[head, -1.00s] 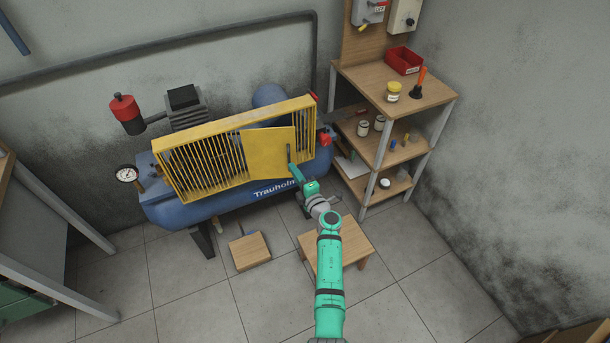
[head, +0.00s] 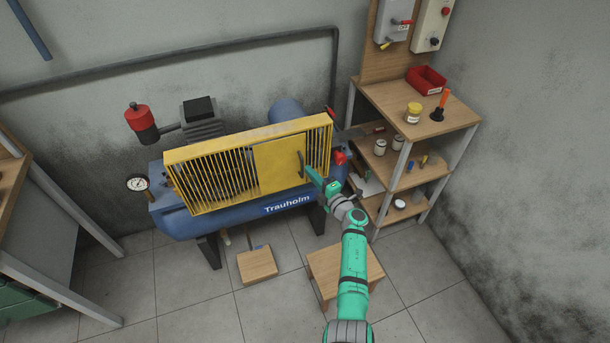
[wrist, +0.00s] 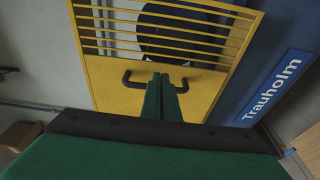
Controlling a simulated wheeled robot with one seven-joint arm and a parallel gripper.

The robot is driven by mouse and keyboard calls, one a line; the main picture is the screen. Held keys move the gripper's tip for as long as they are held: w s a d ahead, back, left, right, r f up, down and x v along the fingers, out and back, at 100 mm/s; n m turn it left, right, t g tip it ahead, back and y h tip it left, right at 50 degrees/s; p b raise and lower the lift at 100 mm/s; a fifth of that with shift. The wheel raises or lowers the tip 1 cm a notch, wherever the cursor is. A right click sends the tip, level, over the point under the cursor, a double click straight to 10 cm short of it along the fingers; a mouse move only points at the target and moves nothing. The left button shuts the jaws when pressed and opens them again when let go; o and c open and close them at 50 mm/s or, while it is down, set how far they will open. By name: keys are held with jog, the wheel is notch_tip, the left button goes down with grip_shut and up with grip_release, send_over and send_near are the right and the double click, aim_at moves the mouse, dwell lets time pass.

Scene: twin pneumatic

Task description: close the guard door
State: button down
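The guard door (head: 268,170) is a plain yellow panel at the right part of the slatted yellow guard (head: 205,183). In the head view it lies flush or nearly flush with the guard's front; a small gap cannot be ruled out. It carries a dark handle (head: 301,164), which also shows in the wrist view (wrist: 130,80). My gripper (head: 308,173) is at the handle. In the wrist view its two green fingers (wrist: 164,78) are together over the handle's middle and hide it. I see nothing clearly held between them; contact with handle or panel cannot be told.
The guard sits on a blue compressor tank (head: 185,225) marked Trauholm. A wooden shelf (head: 435,115) with jars and a red bin stands close right of my arm. A low stool (head: 345,270) and a wooden block (head: 257,264) are on the floor below.

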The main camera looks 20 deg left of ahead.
jog(key=shift+s+a, duration=0.1)
jog(key=shift+a, duration=0.15)
dwell(0.3)
jog(key=d, duration=1.2)
jog(key=s+a+m+t+h, duration=0.1)
jog(key=s+a+t, duration=0.15)
jog(key=s, duration=0.65)
jog(key=s+a+m+t+h, duration=0.1)
jog(key=s+a+h, duration=0.15)
jog(key=s, duration=0.65)
jog(key=w+d+x, duration=0.1)
jog(key=x, duration=1.2)
jog(key=shift+w+d+r+y, duration=0.2)
jog(key=shift+r+y, duration=0.15)
jog(key=shift+r, duration=0.2)
